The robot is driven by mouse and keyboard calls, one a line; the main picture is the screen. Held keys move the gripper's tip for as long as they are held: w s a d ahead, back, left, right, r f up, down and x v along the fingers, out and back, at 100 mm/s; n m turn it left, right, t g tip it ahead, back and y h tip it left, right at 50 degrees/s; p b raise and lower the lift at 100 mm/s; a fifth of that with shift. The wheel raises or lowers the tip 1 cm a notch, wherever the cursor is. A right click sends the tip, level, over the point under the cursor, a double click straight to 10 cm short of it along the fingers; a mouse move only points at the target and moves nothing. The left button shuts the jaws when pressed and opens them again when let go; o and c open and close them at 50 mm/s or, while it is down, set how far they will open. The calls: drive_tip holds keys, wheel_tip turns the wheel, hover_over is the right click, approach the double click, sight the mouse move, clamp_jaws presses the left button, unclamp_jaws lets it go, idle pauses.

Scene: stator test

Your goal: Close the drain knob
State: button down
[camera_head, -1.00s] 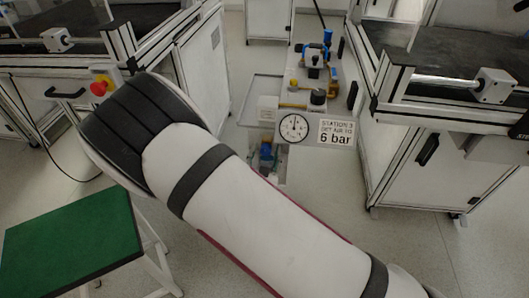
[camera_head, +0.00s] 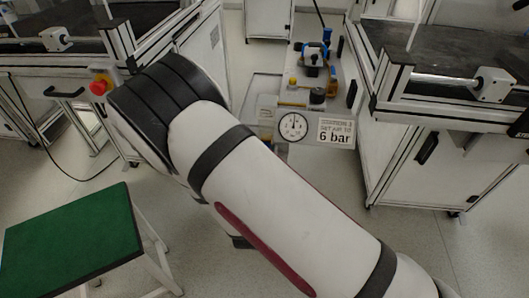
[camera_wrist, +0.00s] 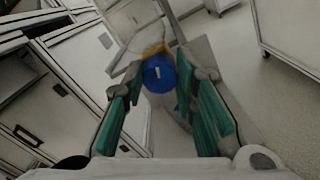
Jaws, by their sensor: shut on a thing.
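The drain knob (camera_wrist: 159,74) is a round blue knob with a small white mark on its face. It shows in the wrist view, between the far ends of my gripper's green fingers (camera_wrist: 158,82). My gripper is shut on it. A yellow part shows just behind the knob. In the head view my arm covers my gripper and most of the area under the gauge, so the knob cannot be made out clearly there.
A pressure gauge (camera_head: 293,126) and a "6 bar" sign (camera_head: 336,132) stand on the narrow station ahead. Workbenches flank it left and right. A red emergency button (camera_head: 98,87) is on the left bench. A green-topped stool (camera_head: 75,240) stands at the lower left.

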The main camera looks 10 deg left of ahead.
drive_tip(key=shift+m, duration=1.1)
drive_tip(key=c, duration=1.3)
unclamp_jaws()
drive_tip(key=shift+s, duration=0.1)
drive_tip(key=s, duration=1.2)
drive_tip(key=shift+a, duration=0.15)
